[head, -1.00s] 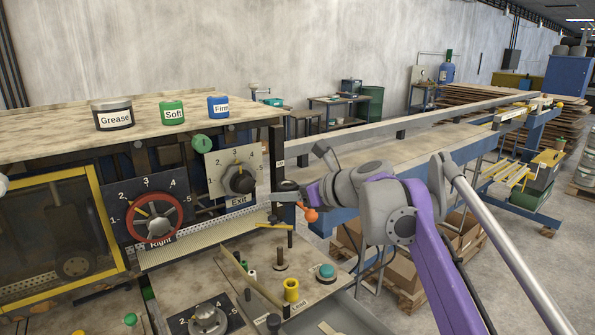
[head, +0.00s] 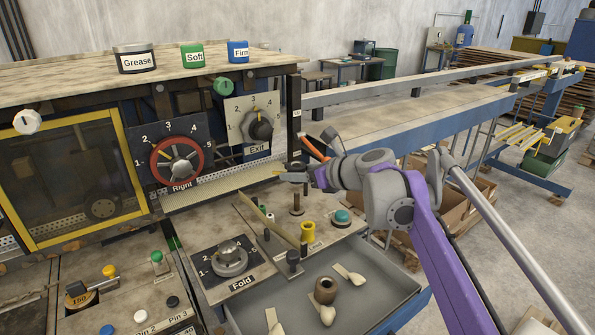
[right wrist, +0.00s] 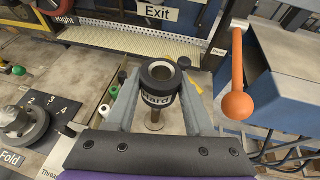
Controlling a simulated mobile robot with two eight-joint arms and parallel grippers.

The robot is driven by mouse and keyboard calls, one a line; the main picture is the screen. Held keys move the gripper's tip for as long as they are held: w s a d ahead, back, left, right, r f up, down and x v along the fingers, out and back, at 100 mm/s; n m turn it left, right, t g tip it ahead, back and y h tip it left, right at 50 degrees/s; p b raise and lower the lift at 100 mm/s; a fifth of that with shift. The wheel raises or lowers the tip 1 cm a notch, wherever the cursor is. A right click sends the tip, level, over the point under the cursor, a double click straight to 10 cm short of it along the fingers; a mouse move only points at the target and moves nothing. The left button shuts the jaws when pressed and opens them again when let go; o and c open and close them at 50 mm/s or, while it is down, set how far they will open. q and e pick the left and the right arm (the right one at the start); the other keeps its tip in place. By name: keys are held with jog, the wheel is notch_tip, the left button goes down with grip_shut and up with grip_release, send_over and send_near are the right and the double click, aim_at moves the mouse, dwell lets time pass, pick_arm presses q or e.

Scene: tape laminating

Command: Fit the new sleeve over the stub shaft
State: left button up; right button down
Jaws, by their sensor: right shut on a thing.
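The new sleeve, a black ring marked "Hard" (right wrist: 158,99), is held upright in my right gripper (right wrist: 157,92), whose fingers close on its two sides. The stub shaft (right wrist: 155,117) is a metal post on a round base, directly under the sleeve in the right wrist view. It also shows in the head view (head: 297,203), just below my right gripper (head: 297,176). I cannot tell whether the shaft's tip has entered the sleeve's bore. My left gripper is out of view.
An orange-knobbed lever (right wrist: 236,103) hangs right of the gripper. A yellow spool (head: 307,232), a teal-capped post (head: 342,217) and a slanted bar (head: 268,220) stand near the shaft. A grey tray (head: 385,285) in front holds a brown ring (head: 325,290) and scoops.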

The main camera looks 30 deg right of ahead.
aim_at(297, 193)
jog(key=shift+f+b, duration=1.7)
jog(key=shift+f, duration=0.55)
jog(key=shift+f+b, duration=0.6)
jog(key=shift+f, duration=0.85)
jog(key=shift+c, duration=1)
grip_release()
jog(key=v, duration=1)
jog(key=shift+s+d+r+p, duration=0.1)
jog(key=shift+s+r+p, duration=0.1)
jog(key=shift+s+p, duration=0.15)
jog(key=shift+f, duration=0.1)
